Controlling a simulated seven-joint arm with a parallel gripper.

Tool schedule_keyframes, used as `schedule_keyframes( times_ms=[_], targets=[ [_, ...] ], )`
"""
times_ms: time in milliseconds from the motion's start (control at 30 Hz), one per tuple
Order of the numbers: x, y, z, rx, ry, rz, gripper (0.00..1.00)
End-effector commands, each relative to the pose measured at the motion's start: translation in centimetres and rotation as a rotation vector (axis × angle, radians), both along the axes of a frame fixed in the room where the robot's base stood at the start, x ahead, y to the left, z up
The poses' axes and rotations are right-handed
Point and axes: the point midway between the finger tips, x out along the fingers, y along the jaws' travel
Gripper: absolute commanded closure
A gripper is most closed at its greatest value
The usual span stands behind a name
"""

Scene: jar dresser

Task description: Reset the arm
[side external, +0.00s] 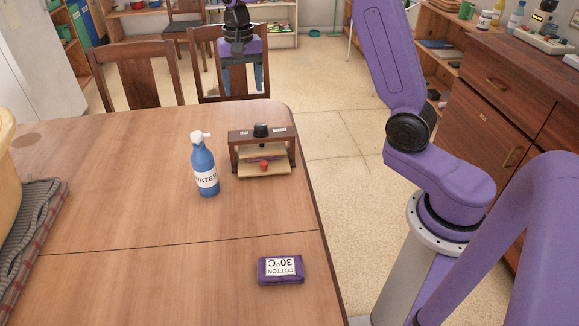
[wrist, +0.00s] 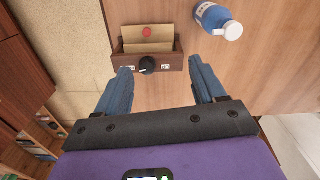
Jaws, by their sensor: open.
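My gripper (side external: 241,78) hangs above the far edge of the table, in front of a wooden chair in the side view. Its two blue fingers are spread apart and empty, and they also show in the wrist view (wrist: 159,88). A small brown wooden frame (side external: 234,143) with a black knob (side external: 261,130) on top and a red piece (side external: 264,165) inside stands on the table, nearer the camera than the gripper. In the wrist view the frame (wrist: 181,62) lies beyond the fingertips, apart from them.
A folded cloth (side external: 35,225) and a yellow container (side external: 5,155) are at the left. The middle of the table (side external: 120,190) is clear.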

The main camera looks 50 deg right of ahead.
Motion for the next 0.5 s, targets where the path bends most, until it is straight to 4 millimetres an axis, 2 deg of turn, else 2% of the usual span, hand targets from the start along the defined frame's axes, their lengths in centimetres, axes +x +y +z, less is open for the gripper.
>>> schedule_keyframes(
  times_ms=[33, 200, 500],
  targets=[
    [-1.2, 1.2, 0.3, 0.000, -0.001, 0.069, 0.31],
    [-5.3, 4.5, 0.6, 0.000, -0.004, 0.302, 0.31],
    [-14.0, 8.3, 0.7, 0.000, -0.011, 0.717, 0.31]
  ],
)
